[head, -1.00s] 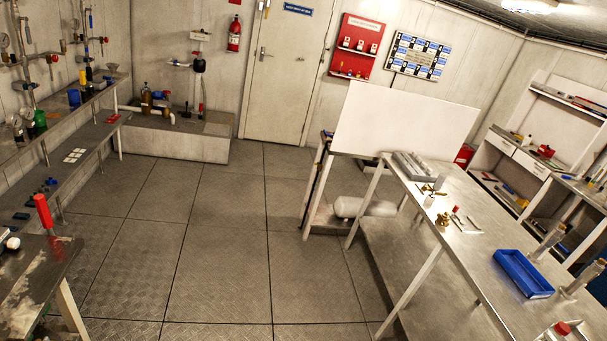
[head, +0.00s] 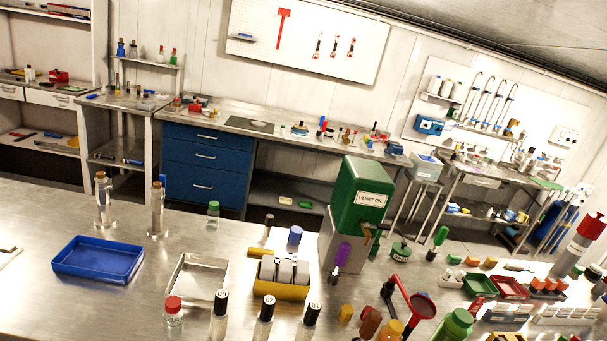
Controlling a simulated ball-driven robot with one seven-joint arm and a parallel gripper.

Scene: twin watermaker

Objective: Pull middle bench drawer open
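The bench with blue drawers (head: 250,126) stands against the far wall, beyond a nearer steel table. Its blue cabinet holds three stacked drawers, each with a pale bar handle. The middle drawer (head: 190,157) looks closed, flush with the top drawer (head: 190,135) and the bottom drawer (head: 190,187). My gripper is not in view.
The steel table (head: 60,215) lies between me and the bench. A pegboard (head: 308,38) hangs above the bench. Shelving stands at left, a side bench at right.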

